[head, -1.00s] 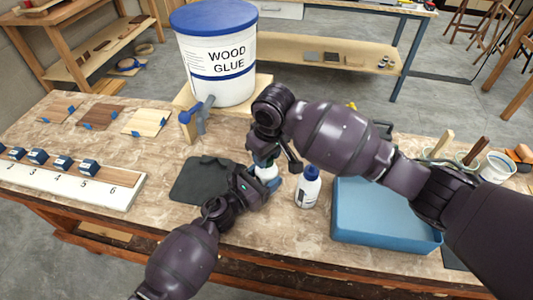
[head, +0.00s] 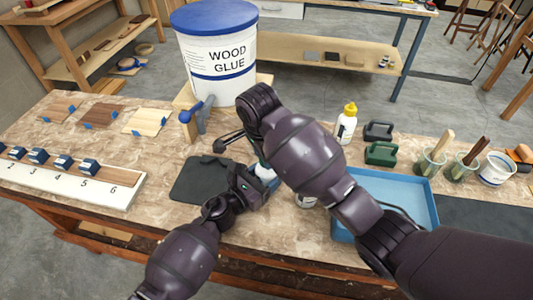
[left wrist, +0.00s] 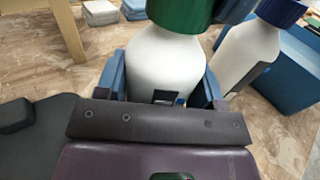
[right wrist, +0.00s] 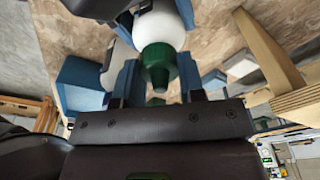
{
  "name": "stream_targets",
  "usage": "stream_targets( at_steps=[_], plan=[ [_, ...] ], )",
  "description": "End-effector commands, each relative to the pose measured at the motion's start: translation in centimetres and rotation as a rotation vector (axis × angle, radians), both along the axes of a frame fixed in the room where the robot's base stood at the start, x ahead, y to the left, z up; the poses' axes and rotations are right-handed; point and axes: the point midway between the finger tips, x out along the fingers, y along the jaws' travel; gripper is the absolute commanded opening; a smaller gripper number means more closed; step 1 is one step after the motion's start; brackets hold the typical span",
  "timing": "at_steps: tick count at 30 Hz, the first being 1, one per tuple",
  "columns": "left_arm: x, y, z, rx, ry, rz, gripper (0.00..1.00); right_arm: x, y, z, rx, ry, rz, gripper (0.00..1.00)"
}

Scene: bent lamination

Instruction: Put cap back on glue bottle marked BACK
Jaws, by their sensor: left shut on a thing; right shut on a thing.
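My left gripper (head: 262,184) is shut on a white glue bottle (left wrist: 165,65) and holds it above the table, beside a dark mat. A dark label edge shows low on the bottle; its marking cannot be read. A green cap (left wrist: 185,14) sits at the bottle's top, in line with it. My right gripper (right wrist: 157,66) is shut on this green cap (right wrist: 158,64), a finger on either side. Whether the cap is fully seated I cannot tell. In the head view my right arm hides the right fingers and most of the bottle.
A white bottle with a blue cap (left wrist: 250,45) stands close by on the right. A blue tray (head: 420,195) lies further right. A large glue bucket (head: 215,60) stands at the back.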

Motion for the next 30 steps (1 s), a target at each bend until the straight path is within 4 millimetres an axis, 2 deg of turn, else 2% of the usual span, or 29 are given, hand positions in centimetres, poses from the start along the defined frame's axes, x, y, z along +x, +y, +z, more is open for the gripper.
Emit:
stream_targets(
  at_steps=[21,26,27,30],
  plan=[
    [-0.01,-0.01,-0.05,0.001,0.001,0.0,0.0,0.05,0.05,0.05,0.001,0.0,-0.891,0.15],
    [-0.01,-0.01,-0.05,0.001,0.001,0.0,0.0,0.02,0.06,0.02,0.002,-0.001,-0.923,0.15],
    [-0.01,-0.01,-0.05,0.001,0.001,0.0,0.0,0.02,0.06,0.02,0.002,-0.001,-0.922,0.38],
    [-0.01,-0.01,-0.05,0.001,0.001,0.0,0.0,0.03,0.05,0.02,0.002,-0.001,-0.922,0.53]
  ],
)
